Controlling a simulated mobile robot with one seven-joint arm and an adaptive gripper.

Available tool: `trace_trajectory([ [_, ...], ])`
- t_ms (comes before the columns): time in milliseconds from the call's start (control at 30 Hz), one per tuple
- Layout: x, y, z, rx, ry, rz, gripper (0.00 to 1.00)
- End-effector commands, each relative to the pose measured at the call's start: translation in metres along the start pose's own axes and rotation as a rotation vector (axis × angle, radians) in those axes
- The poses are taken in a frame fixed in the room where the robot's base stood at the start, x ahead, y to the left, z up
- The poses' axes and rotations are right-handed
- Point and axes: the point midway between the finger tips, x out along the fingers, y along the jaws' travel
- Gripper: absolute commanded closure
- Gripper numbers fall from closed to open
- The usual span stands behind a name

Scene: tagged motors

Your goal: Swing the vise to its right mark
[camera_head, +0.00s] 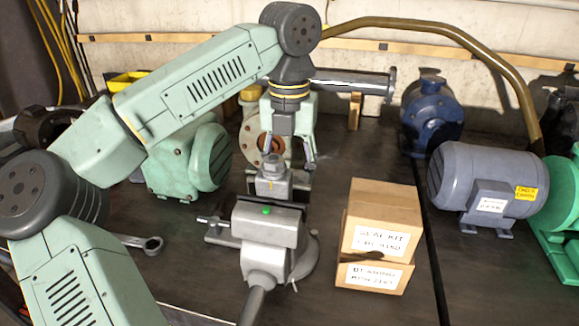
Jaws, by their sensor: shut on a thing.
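The grey vise (265,228) stands on the dark bench in the lower middle of the head view. A small green dot shows on its top, and its thick handle points toward the bottom edge. A bar end sticks out at its left, and part of its round base shows at right. My gripper (284,165) comes down from above at the vise's far end. It is shut on the upright grey block of the vise, with one fingertip visible at the right of it. The exact contact is partly hidden. I cannot make out the right mark.
Two stacked cardboard boxes (378,232) stand close to the vise's right. A green motor (188,160) is behind left, and a wrench (140,242) lies at left. A blue pump (431,115) and grey motor (487,185) stand further right. Bare bench lies between vise and boxes.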

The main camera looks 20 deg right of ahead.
Motion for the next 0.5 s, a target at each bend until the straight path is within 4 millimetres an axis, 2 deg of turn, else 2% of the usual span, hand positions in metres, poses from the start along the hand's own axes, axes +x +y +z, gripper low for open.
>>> trace_trajectory([
  [500,0.001,0.012,-0.001,-0.163,-0.002,0.003,1.0],
])
